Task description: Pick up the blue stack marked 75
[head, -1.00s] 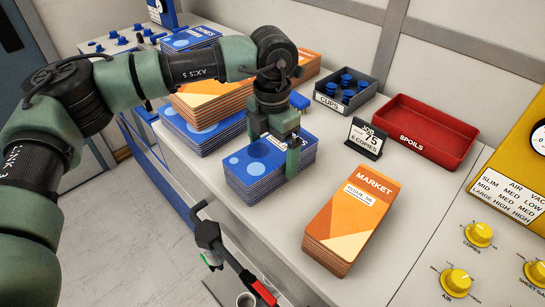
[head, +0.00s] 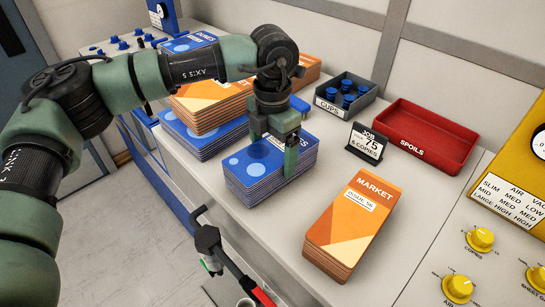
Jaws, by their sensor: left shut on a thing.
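A blue stack (head: 262,180) with pale blue circles on its top stands near the front edge of the white counter. My left gripper (head: 272,155) comes down over it from above and is shut on it, one finger in front of the stack's right part. The gripper hides part of the stack's top, and no number can be read on it. A black sign (head: 367,142) reading "75" and "6 copies" stands on the counter to the right of the stack. My right gripper is not in view.
An orange Market stack (head: 350,215) lies right of the blue one. Other blue and orange stacks (head: 207,105) stand behind left. A grey cups bin (head: 345,96) and a red spoils tray (head: 425,138) are farther back. Yellow knobs (head: 458,287) are at right.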

